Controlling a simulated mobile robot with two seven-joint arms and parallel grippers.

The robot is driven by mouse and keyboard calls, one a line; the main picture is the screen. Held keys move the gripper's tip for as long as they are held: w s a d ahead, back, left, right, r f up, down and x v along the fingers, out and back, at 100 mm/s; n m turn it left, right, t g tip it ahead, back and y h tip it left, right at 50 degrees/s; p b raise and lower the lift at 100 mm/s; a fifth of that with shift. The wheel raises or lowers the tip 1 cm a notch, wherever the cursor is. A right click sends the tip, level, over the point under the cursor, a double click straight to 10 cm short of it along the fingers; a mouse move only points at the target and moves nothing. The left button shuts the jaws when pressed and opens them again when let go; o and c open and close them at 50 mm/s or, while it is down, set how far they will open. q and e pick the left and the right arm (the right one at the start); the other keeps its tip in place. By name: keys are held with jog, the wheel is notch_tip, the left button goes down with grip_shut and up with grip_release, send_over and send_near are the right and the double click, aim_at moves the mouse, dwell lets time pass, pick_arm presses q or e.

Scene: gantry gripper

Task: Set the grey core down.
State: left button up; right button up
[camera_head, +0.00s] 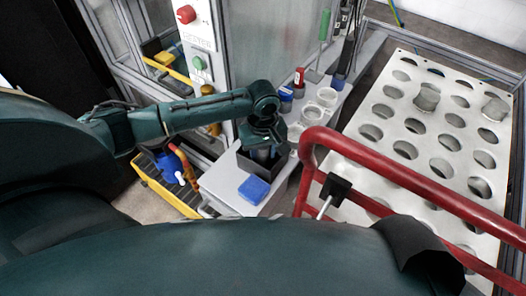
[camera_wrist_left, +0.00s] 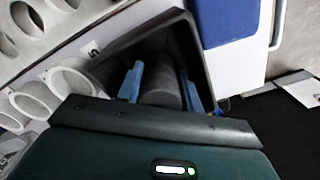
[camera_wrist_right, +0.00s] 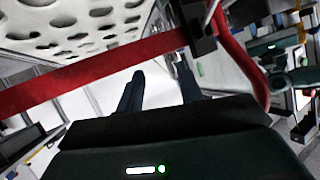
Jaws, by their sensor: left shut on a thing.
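My left gripper (camera_head: 263,150) points down over a dark open-topped box (camera_head: 283,178) on the light bench. In the left wrist view its blue fingers (camera_wrist_left: 160,88) are shut on the grey core (camera_wrist_left: 160,75), a dark grey cylinder. The core is within the outline of the box (camera_wrist_left: 118,47); whether it touches the bottom is hidden. In the right wrist view my right gripper (camera_wrist_right: 158,88) has its fingers apart with nothing between them, near the red rail (camera_wrist_right: 90,75). I cannot make out the right gripper in the head view.
A blue block (camera_head: 254,189) lies just in front of the box. White ring holders (camera_head: 312,115) stand behind it on the bench. The red rail (camera_head: 400,170) and a perforated plate (camera_head: 410,115) are to the right. A yellow-edged crate (camera_head: 160,185) is at the left.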

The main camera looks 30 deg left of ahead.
pick_arm(q)
jog(key=o, duration=0.6)
jog(key=shift+f, duration=0.1)
jog(key=shift+o, duration=0.2)
notch_tip(320, 180, up, 12)
jog(key=shift+r+p, duration=0.15)
jog(key=shift+p, duration=1)
jog(key=shift+s, duration=0.1)
